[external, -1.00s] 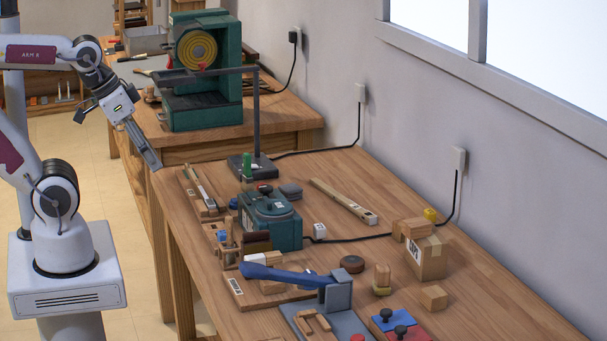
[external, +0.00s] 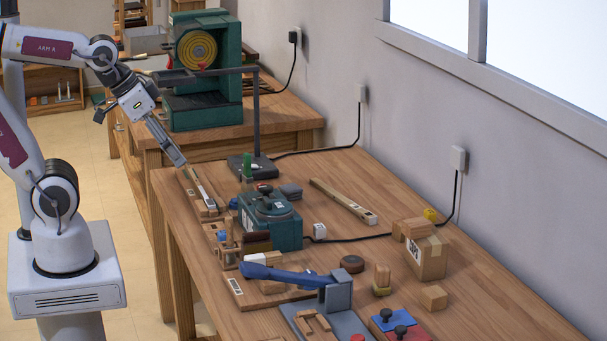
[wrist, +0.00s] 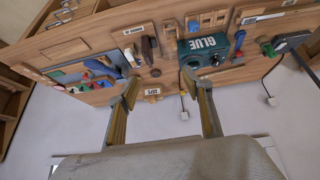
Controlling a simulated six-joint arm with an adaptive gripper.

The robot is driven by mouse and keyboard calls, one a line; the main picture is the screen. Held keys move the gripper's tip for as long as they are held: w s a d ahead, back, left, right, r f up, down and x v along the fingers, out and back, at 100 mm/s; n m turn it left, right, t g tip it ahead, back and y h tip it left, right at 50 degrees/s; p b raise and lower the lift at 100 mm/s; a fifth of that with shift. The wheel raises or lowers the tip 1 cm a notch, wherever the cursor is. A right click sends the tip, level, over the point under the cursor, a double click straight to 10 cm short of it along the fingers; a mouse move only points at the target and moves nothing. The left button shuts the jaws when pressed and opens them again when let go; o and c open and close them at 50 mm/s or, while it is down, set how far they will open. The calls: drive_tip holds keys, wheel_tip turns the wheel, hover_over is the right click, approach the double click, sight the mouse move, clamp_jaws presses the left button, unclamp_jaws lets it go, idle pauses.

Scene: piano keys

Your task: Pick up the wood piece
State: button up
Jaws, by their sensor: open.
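Several wooden pieces lie on the workbench, and I cannot tell which one the task means. A long wood strip (external: 343,201) lies behind the teal box. A small wood block (external: 434,298) sits at the front right. My gripper (external: 181,161) is above the bench's far left corner, apart from these pieces. In the wrist view my gripper (wrist: 159,79) has its fingers spread, with nothing between them.
The teal glue box (external: 270,220) stands mid-bench; it also shows in the wrist view (wrist: 204,49). A dark stand (external: 256,120) rises at the back. A blue-handled tool (external: 290,275) and the cardboard box (external: 428,260) stand nearer. The right bench strip is clear.

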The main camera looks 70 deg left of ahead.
drive_tip(key=w+d+f+t, duration=0.1)
drive_tip(key=w+d+t, duration=0.15)
drive_tip(key=w, duration=0.75)
drive_tip(key=w+d+f+t+h, duration=0.1)
drive_tip(key=w+d+f, duration=0.15)
drive_tip(key=w, duration=0.65)
drive_tip(key=w+d+f+t, duration=0.1)
drive_tip(key=w+d+t, duration=0.15)
drive_tip(key=w, duration=0.75)
drive_tip(key=w+d+f+t, duration=0.1)
drive_tip(key=w+d+f, duration=0.2)
drive_tip(key=w+f, duration=0.35)
drive_tip(key=t+y, duration=0.1)
drive_tip(key=t, duration=0.2)
approach(405, 227)
drive_tip(key=shift+w, duration=0.4)
drive_tip(key=shift+w, duration=0.1)
drive_tip(key=shift+w+f, duration=0.2)
drive_tip(key=shift+w, duration=0.9)
drive_tip(key=shift+w+f, duration=0.15)
drive_tip(key=shift+w, duration=0.95)
drive_tip(key=shift+w+f, duration=0.2)
drive_tip(key=shift+w, duration=0.9)
drive_tip(key=shift+w+d, duration=0.1)
drive_tip(key=shift+w, duration=0.05)
